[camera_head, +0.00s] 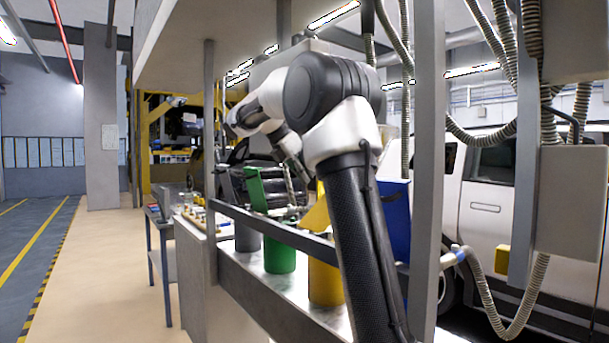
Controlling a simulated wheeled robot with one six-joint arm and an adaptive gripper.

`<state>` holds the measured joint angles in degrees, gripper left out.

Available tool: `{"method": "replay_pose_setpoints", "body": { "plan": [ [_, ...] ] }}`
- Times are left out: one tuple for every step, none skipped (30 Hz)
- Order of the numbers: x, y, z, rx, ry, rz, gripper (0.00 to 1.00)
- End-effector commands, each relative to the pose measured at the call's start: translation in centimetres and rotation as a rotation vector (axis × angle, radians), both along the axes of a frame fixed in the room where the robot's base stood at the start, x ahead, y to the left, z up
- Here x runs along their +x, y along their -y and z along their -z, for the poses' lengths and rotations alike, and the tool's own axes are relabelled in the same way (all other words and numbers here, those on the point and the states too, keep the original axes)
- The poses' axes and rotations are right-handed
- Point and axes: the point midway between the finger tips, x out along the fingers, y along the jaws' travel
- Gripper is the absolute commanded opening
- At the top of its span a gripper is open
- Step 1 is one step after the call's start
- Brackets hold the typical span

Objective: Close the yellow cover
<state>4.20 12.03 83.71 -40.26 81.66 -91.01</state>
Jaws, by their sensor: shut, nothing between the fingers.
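The yellow cover (316,212) stands tilted above the yellow canister (325,283), partly hidden behind my arm. It is raised at a slant, not flat on the canister. My gripper (298,182) hangs down from my wrist just left of and above the yellow cover, between it and the green cover. It looks shut and holds nothing. Its fingertips are small and dark here, and I cannot tell whether they touch the yellow cover.
A green cover (254,190) stands upright on the green canister (279,257). A blue cover (397,222) stands up right of my arm. A grey rail (270,229) crosses in front of the canisters. Grey posts (427,170) and hoses (490,310) frame the right side.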

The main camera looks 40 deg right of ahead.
Motion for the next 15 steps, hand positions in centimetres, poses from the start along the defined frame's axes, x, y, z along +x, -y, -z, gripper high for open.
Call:
{"method": "replay_pose_setpoints", "body": {
  "plan": [
    [0.0, 0.0, 0.0, 0.0, 0.0, 0.0, 0.0],
    [0.0, 0.0, 0.0, 0.0, 0.0, 0.0, 0.0],
    [0.0, 0.0, 0.0, 0.0, 0.0, 0.0, 0.0],
    [0.0, 0.0, 0.0, 0.0, 0.0, 0.0, 0.0],
    [0.0, 0.0, 0.0, 0.0, 0.0, 0.0, 0.0],
    [0.0, -0.1, -0.1, 0.0, 0.001, -0.001, 0.0],
    [0.0, -0.2, -0.2, -0.001, 0.001, -0.001, 0.0],
    [0.0, -0.3, -0.4, -0.001, 0.002, -0.001, 0.0],
    [0.1, -0.6, -0.7, -0.001, 0.003, -0.001, 0.0],
    [0.1, -0.9, -1.0, -0.001, 0.002, -0.002, 0.0],
    [0.1, -1.2, -1.4, -0.001, 0.002, -0.002, 0.0],
    [0.1, -1.7, -2.0, -0.001, 0.004, -0.003, 0.0],
    [0.0, -2.1, -2.5, -0.001, 0.003, -0.003, 0.0],
    [0.1, -2.6, -3.0, -0.001, 0.004, -0.003, 0.0],
    [0.1, -3.2, -3.7, -0.001, 0.003, -0.004, 0.0]
  ]
}}
